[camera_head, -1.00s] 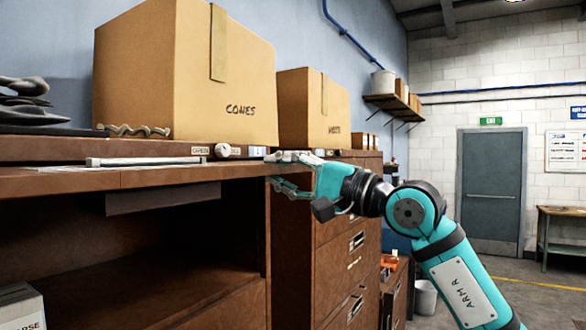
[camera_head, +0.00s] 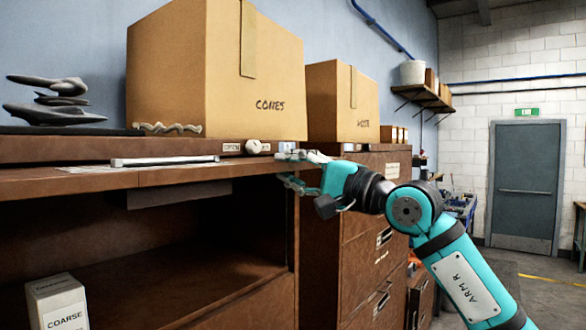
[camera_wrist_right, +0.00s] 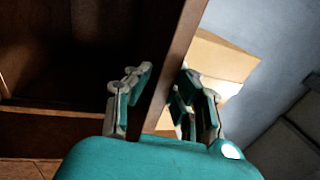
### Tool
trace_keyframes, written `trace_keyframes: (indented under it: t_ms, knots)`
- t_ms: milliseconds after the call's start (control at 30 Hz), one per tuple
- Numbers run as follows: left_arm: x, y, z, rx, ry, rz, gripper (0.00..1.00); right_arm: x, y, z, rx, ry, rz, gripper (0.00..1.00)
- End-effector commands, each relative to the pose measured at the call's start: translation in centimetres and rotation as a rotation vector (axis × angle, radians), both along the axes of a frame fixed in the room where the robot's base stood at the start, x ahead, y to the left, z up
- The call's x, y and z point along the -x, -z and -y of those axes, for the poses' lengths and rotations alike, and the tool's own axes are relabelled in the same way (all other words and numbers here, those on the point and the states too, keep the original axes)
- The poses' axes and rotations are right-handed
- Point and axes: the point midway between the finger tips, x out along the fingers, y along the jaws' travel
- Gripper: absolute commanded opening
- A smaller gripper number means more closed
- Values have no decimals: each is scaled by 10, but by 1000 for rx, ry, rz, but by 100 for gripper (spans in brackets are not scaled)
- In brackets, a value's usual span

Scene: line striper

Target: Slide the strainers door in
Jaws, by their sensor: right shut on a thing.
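The strainers door appears to be the brown panel (camera_head: 185,177) standing out level at the top of the open cabinet bay, in the head view. I cannot read a name on it. A long white bar (camera_head: 165,161) lies along its upper face. My right gripper (camera_head: 296,171) is at the panel's right end, one finger above and one below. In the right wrist view the brown panel (camera_wrist_right: 172,62) runs between the fingers of my right gripper (camera_wrist_right: 164,88), which is shut on it. My left gripper is not in view.
The dark bay (camera_head: 170,250) under the panel is open, with a white box marked COARSE (camera_head: 57,303) inside. Cardboard boxes marked CONES (camera_head: 215,75) and another (camera_head: 342,100) stand on top. Drawers (camera_head: 375,240) stand beyond my right gripper.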

Motion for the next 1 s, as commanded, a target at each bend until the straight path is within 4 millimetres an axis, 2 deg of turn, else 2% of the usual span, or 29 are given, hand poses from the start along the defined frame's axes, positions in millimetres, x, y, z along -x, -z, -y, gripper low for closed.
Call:
trace_keyframes:
  t_ms: [100, 800, 1000]
  knots:
    - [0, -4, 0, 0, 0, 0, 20, -3, -5, -4, -6, -1, 6, 0]
    - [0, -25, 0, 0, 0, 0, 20, -32, -6, -44, -6, 0, 5, 0]
    - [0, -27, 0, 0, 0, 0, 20, -35, -5, -48, -7, 0, 7, 0]
